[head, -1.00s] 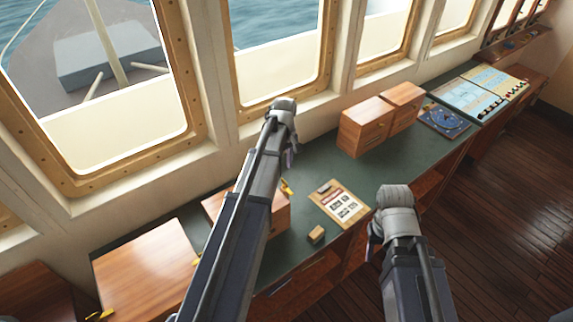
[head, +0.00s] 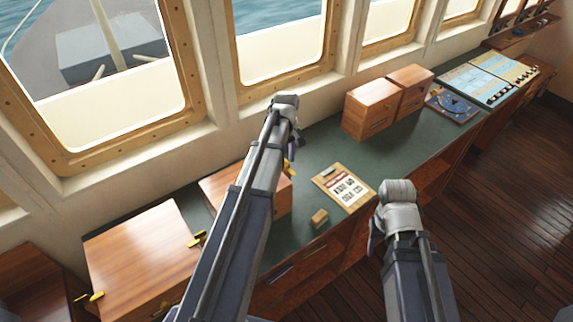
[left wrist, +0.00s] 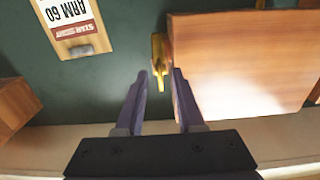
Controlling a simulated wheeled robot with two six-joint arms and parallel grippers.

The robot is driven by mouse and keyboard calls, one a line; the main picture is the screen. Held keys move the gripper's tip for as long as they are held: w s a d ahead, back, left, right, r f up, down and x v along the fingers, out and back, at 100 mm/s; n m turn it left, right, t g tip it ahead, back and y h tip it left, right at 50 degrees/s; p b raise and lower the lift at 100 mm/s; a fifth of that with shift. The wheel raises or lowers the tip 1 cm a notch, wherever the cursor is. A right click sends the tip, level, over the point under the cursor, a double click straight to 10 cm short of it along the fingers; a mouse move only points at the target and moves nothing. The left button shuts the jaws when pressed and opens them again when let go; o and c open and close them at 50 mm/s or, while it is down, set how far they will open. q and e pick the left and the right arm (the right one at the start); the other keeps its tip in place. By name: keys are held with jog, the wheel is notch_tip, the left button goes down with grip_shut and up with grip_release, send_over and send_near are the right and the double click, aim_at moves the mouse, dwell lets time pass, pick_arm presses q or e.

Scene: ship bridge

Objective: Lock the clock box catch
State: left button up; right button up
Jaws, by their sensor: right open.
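A wooden box (head: 222,188) sits on the green counter, partly hidden behind my left arm. It fills the right of the left wrist view (left wrist: 245,60). A yellow catch (left wrist: 160,58) sticks out at its side edge and shows partly beside my arm in the head view (head: 291,168). My left gripper (left wrist: 160,76) is open, its purple fingers on either side of the catch's near end, with no visible grip; it also shows in the head view (head: 293,148). My right gripper (head: 376,238) is open at the counter's front side, its fingertips mostly hidden. No clock face shows.
A larger wooden box (head: 140,250) with yellow catches stands at the left. A clipboard (head: 345,188) and small wooden block (head: 319,217) lie near the front edge. Two wooden boxes (head: 372,108) stand further back, with a blue chart (head: 455,106) beyond. Windows line the back.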

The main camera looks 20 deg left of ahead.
pick_arm(q)
jog(key=shift+f, duration=0.15)
jog(key=shift+c, duration=0.3)
grip_shut()
